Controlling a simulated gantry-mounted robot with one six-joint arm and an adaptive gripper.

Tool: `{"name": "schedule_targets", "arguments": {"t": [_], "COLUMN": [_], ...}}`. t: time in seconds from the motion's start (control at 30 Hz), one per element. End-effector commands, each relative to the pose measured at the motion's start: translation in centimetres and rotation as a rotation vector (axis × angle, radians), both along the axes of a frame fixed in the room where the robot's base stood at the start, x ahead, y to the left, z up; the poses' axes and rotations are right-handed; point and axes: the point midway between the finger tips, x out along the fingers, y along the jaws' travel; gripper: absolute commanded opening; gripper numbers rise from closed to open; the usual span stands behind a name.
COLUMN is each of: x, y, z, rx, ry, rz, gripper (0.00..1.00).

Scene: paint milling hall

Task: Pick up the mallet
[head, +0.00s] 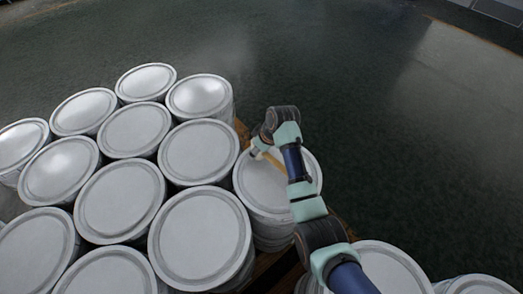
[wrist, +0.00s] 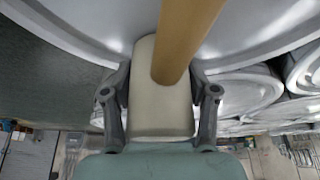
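The mallet has a pale cream head and a tan wooden handle. In the head view its handle (head: 271,160) shows at a paint can's lid (head: 262,190), partly behind my arm. In the wrist view the mallet head (wrist: 160,105) fills the space between the two fingers of my gripper (wrist: 161,75), and the handle runs up out of the picture. My gripper (head: 258,143) is at the mallet in the head view. The fingers lie close along both sides of the mallet head. I cannot tell whether they press on it.
Several grey-lidded paint cans (head: 200,235) stand closely packed to the left, and more cans (head: 375,268) stand at the lower right. A wooden pallet edge (head: 243,133) shows beside them. The dark floor (head: 400,150) to the right is clear.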

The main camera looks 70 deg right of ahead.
Motion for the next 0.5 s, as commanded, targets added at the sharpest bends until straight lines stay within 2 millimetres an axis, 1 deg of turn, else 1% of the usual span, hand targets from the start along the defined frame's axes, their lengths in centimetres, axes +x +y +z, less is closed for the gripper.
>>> {"name": "schedule_targets", "arguments": {"t": [0.03,0.17,0.2,0.23,0.43,0.5], "x": [-0.01,-0.01,-0.01,-0.01,0.02,0.05], "y": [0.01,0.01,0.01,0.01,-0.03,-0.05], "z": [0.00,0.00,0.00,0.00,0.14,0.57], "rx": [0.000,0.000,0.000,0.000,-0.001,-0.003], "ry": [0.000,0.000,0.000,0.000,-0.001,-0.002], "rz": [0.000,0.000,0.000,0.000,0.000,0.000], "gripper": [0.34,0.12,0.06,0.02,0.02,0.02]}}
